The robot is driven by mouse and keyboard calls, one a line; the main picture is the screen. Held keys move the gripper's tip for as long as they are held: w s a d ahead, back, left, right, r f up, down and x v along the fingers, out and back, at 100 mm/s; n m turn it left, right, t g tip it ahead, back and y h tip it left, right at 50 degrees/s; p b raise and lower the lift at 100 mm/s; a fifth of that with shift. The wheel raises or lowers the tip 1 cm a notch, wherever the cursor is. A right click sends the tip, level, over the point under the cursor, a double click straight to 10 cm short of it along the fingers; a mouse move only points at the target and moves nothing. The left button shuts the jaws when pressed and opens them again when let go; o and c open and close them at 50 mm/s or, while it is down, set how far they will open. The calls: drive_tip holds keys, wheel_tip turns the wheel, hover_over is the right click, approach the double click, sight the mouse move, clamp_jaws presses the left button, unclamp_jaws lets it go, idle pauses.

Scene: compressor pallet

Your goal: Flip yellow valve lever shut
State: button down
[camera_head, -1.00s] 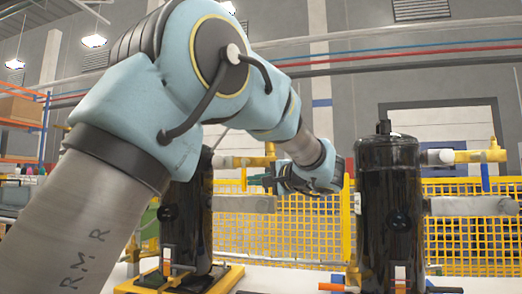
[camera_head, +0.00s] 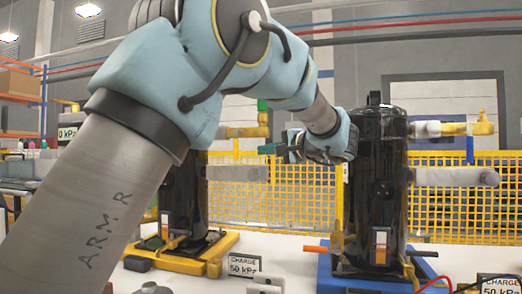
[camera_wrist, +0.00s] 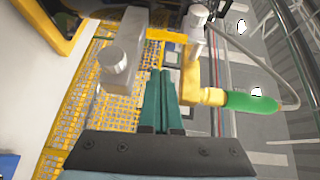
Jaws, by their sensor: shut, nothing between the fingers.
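A yellow valve (camera_head: 248,132) sits on the upper pipe of the left black compressor (camera_head: 183,200). A green-gripped handle (camera_head: 262,107) stands up beside its right end in the head view. In the wrist view the yellow valve body (camera_wrist: 190,75) is just beyond and right of my fingers, and its green grip (camera_wrist: 250,102) points right. My gripper (camera_head: 268,149) is shut and empty, just below and right of the valve in the head view. Its teal fingers (camera_wrist: 161,88) show together in the wrist view. I cannot tell whether they touch the valve.
The right black compressor (camera_head: 378,180), with a yellow valve (camera_head: 480,127) of its own, stands close behind my wrist in the picture. A grey pipe (camera_head: 237,173) runs below my gripper. A yellow mesh fence (camera_head: 275,205) is behind. CHARGE signs (camera_head: 245,266) stand on the white surface.

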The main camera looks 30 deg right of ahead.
drive_tip(key=v, duration=0.8)
drive_tip(key=shift+f, duration=0.3)
